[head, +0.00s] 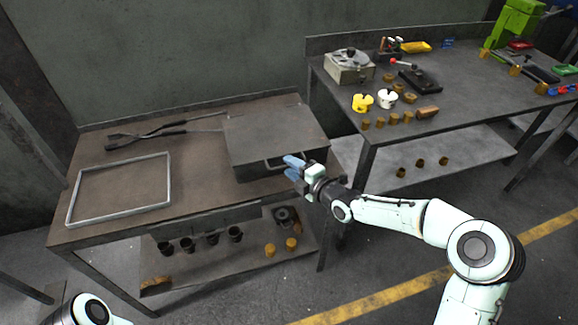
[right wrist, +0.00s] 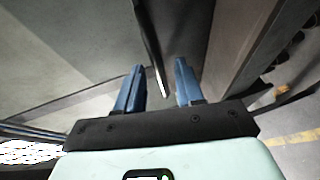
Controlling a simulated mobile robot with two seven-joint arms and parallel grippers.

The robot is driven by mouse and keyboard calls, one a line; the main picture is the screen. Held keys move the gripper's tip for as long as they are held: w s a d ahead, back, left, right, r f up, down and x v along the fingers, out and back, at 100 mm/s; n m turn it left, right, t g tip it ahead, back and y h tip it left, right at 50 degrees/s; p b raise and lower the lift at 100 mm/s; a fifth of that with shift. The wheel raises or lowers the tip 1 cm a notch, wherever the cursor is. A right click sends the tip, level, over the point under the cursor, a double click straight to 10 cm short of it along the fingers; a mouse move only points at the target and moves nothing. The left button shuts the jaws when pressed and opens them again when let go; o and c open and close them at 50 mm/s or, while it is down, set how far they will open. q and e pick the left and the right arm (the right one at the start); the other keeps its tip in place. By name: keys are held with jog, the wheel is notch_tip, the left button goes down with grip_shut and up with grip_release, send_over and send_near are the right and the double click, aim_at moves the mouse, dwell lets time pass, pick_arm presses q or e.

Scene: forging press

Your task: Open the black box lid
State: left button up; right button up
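The black box (head: 248,157) sits at the right end of the brown workbench. Its flat dark lid (head: 270,125) lies down, closed. A handle (head: 272,163) sticks out at the front of the box. My right gripper (head: 289,166) is at the front right of the box, its blue fingers by the handle. In the right wrist view the fingers (right wrist: 160,77) are apart, with a thin dark bar (right wrist: 150,48) reaching between them; I cannot tell whether they touch it. My left gripper is out of view; only part of my left arm shows at bottom left.
A grey rectangular frame (head: 121,187) and long tongs (head: 150,134) lie on the workbench (head: 200,190) left of the box. Several dark cups stand on its lower shelf. A second table (head: 450,115) with small parts stands to the right. A wall is behind.

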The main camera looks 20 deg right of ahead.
jog(key=shift+x, duration=0.9)
grip_shut()
